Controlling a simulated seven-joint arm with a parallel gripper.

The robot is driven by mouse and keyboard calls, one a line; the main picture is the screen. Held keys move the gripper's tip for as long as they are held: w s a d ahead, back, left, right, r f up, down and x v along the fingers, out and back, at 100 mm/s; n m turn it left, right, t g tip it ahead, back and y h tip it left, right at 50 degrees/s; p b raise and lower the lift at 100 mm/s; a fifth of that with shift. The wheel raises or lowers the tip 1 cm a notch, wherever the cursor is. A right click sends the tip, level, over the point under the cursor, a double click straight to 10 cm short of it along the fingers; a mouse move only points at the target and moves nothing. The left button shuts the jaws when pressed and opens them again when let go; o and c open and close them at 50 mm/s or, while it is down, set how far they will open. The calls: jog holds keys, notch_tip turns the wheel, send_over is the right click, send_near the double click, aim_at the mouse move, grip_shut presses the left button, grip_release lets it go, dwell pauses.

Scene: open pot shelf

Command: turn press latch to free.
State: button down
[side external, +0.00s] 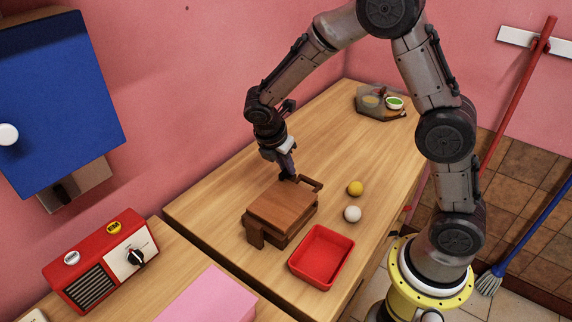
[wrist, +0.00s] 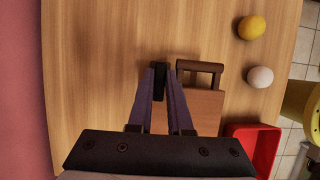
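The wooden press (side external: 282,208) is a brown, flat-lidded box on the bench, with a bar handle (side external: 311,184) at its far end. The wrist view also shows the press lid (wrist: 203,108) and the handle (wrist: 201,67). The press latch (wrist: 160,76) looks like a dark upright bar beside the handle, on its left in the wrist view. My gripper (wrist: 160,72) points down there, one finger on each side of the latch, with no clear gap visible. In the side view my gripper (side external: 290,175) hides the latch.
A red tray (side external: 321,256) stands right of the press. A yellow ball (side external: 355,188) and a white ball (side external: 352,214) lie near the handle. A red radio (side external: 101,262) and a pink block (side external: 208,296) are at the front. The bench left of the press is clear.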

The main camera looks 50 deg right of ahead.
jog(key=shift+m, duration=0.3)
jog(key=m, duration=0.1)
jog(key=m+g, duration=0.1)
jog(key=m, duration=0.2)
jog(key=shift+w+d+g, duration=0.1)
jog(key=shift+w+g, duration=0.15)
jog(key=shift+g, duration=0.15)
jog(key=m, duration=0.2)
jog(key=m+g+y, duration=0.1)
jog(key=m, duration=0.1)
jog(key=shift+w+d+m, duration=0.1)
jog(key=shift+w+m, duration=0.05)
jog(key=shift+m, duration=0.25)
jog(key=m+y, duration=0.1)
jog(key=m, duration=0.1)
jog(key=m+g, duration=0.1)
jog(key=m, duration=0.1)
jog(key=shift+w+d+m+y, duration=0.1)
jog(key=shift+d+m+y, duration=0.05)
jog(key=shift+m+y, duration=0.2)
jog(key=shift+d+m+g+y, duration=0.15)
jog(key=shift+m+y, duration=0.3)
jog(key=shift+m, duration=0.5)
jog(key=shift+m+g+y, duration=0.25)
jog(key=shift+m+y, duration=0.15)
jog(key=shift+m, duration=0.5)
jog(key=c, duration=0.8)
grip_release()
jog(key=shift+c, duration=0.2)
